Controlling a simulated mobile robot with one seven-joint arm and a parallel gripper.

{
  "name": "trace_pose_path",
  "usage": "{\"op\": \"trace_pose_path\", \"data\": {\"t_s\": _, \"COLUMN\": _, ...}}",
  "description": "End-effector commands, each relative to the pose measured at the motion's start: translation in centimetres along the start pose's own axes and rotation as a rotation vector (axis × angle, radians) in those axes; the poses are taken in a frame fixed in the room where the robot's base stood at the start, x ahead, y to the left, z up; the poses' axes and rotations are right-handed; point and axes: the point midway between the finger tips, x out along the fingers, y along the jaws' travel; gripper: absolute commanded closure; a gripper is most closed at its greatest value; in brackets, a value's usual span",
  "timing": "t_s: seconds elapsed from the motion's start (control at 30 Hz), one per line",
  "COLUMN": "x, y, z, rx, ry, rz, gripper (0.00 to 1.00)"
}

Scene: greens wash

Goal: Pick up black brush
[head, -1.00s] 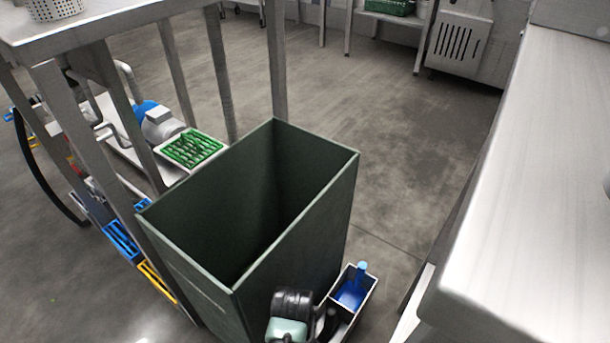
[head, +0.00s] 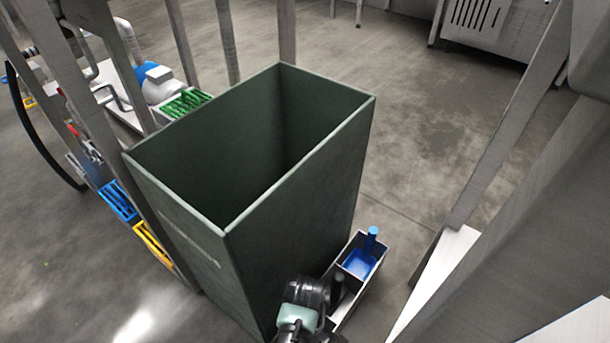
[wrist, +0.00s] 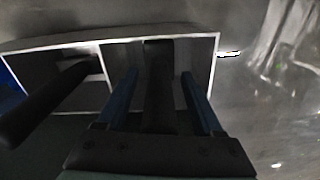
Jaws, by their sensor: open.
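My gripper (wrist: 158,76) is open in the wrist view, with its two blue fingers pointing down into a compartment of a light-walled caddy (wrist: 218,62). A black upright piece (wrist: 158,95) stands between the fingers, with gaps on both sides. A second black handle (wrist: 45,108) leans out of the compartment to the left. I cannot tell which of these is the black brush; no bristles show. My wrist hides the caddy's near end and the fingertips.
A tall green bin (head: 290,215) stands close left of the caddy. A blue scoop (head: 362,260) is in the caddy's far compartment. A steel counter edge is at the right. Open floor (head: 420,150) lies beyond the bin.

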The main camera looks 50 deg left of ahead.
Motion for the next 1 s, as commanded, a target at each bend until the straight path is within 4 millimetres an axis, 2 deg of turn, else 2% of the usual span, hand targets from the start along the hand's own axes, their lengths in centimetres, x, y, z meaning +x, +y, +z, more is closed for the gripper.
{"op": "trace_pose_path", "data": {"t_s": 0.03, "x": 0.48, "y": 0.04, "z": -0.02, "rx": 0.000, "ry": 0.000, "rz": 0.001, "gripper": 0.32}}
{"op": "trace_pose_path", "data": {"t_s": 0.27, "x": 0.29, "y": 0.04, "z": -0.01, "rx": 0.001, "ry": 0.000, "rz": 0.001, "gripper": 0.32}}
{"op": "trace_pose_path", "data": {"t_s": 0.63, "x": 0.29, "y": 0.03, "z": -0.02, "rx": 0.000, "ry": 0.000, "rz": 0.001, "gripper": 0.98}}
{"op": "trace_pose_path", "data": {"t_s": 1.0, "x": 0.20, "y": 0.06, "z": -0.05, "rx": 0.000, "ry": 0.001, "rz": 0.002, "gripper": 1.00}}
